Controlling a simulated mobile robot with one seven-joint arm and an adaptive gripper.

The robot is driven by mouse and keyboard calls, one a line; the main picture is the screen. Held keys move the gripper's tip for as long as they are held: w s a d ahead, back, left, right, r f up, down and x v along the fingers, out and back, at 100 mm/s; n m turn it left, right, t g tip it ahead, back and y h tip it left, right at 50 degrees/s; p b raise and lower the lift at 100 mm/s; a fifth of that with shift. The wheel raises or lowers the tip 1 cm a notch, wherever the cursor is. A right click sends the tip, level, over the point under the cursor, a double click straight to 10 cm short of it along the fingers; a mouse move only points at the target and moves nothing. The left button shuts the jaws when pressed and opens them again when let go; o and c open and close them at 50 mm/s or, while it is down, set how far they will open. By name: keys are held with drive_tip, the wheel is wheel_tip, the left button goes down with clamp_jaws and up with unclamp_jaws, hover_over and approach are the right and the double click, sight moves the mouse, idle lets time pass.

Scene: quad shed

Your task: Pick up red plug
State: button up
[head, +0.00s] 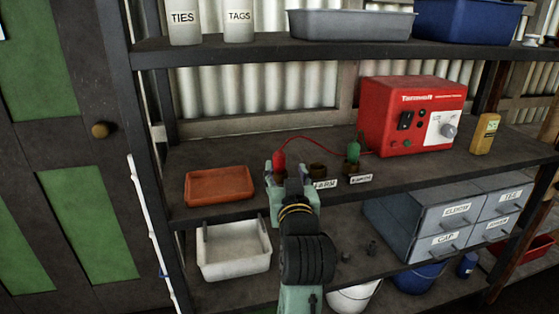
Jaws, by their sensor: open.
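The red plug (279,161) stands upright on the middle shelf (245,160), at a small brown socket partly hidden by my gripper. A thin red cable runs from its top in an arc to the right toward the red box. My gripper (291,169) is open, with its fingertips at the red plug. One finger overlaps the plug's lower part and the other is to its right. I cannot tell whether they touch it. The green plug (353,151) stands in another brown socket (351,168) to the right. An empty-looking brown socket (317,170) lies between them, behind a small label.
A red box (411,116) with a switch and knob stands right, beside a yellow device (485,133). An orange tray (219,186) lies left of my gripper. Below are a white bin (233,250) and grey drawers (440,217). The upper shelf (240,45) overhangs behind.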

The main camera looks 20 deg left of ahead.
sight(280, 159)
drive_tip(key=x, duration=0.3)
drive_tip(key=shift+w+a, duration=0.1)
drive_tip(key=p+x, duration=0.1)
drive_tip(key=x, duration=0.1)
drive_tip(key=p+x, duration=0.1)
drive_tip(key=x, duration=0.1)
drive_tip(key=shift+a, duration=0.35)
drive_tip(key=shift+w+a+f, duration=0.1)
drive_tip(key=shift+w+a, duration=0.15)
drive_tip(key=shift+w, duration=0.1)
drive_tip(key=shift+c, duration=0.5)
clamp_jaws()
